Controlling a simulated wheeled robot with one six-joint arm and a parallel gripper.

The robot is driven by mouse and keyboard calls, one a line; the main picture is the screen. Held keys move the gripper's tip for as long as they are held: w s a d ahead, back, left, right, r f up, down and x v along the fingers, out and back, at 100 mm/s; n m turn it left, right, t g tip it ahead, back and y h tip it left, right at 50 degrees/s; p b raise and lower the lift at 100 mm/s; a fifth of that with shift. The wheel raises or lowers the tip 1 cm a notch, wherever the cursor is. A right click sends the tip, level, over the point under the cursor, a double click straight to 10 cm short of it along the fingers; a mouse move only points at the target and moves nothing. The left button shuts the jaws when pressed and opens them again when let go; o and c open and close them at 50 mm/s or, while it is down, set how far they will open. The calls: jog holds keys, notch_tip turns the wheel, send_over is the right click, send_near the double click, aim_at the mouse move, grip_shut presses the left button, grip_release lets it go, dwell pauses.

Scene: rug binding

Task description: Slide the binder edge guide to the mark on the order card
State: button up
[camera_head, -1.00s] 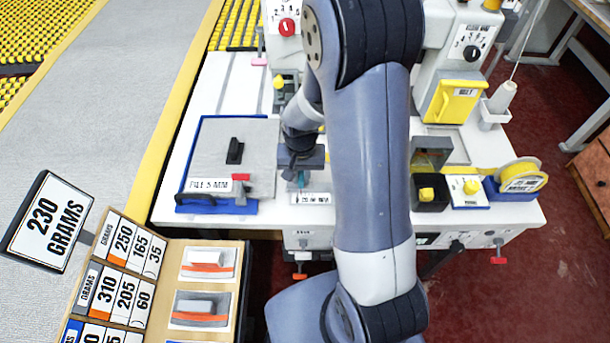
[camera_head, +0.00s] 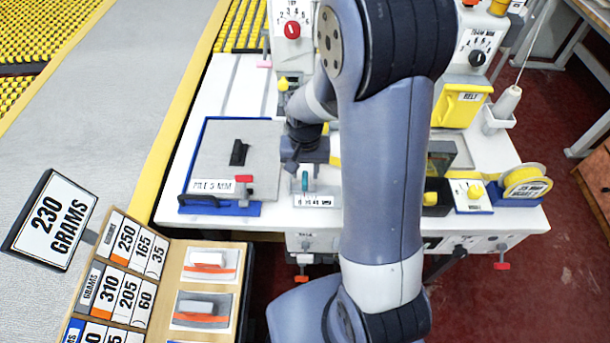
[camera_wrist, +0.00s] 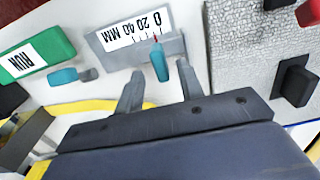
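The binder edge guide appears to be the teal handle (camera_wrist: 159,62) on a grey plate with a scale reading 0 20 40 MM (camera_wrist: 136,30). A thin red pointer shows by the scale, near the 0–20 part. The teal handle also shows in the head view (camera_head: 305,181), at the front of the white table. My gripper (camera_wrist: 160,72) is open, its two fingers on either side of the handle in the wrist picture; contact cannot be told. In the head view my gripper (camera_head: 291,164) is just left of and behind the handle. I cannot identify an order card.
A grey carpet sample (camera_head: 215,155) on a blue-edged board with a PILE 5 MM label lies left.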

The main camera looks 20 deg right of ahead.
aim_at(305, 177)
notch_tip(305, 177, up, 7)
jog(key=shift+r, duration=0.2)
dwell(0.3)
notch_tip(305, 177, down, 11)
jog(key=shift+f, duration=0.1)
jog(key=shift+s+d+r+p, duration=0.1)
jog(key=shift+d+r+p, duration=0.35)
jog(key=shift+r, duration=0.9)
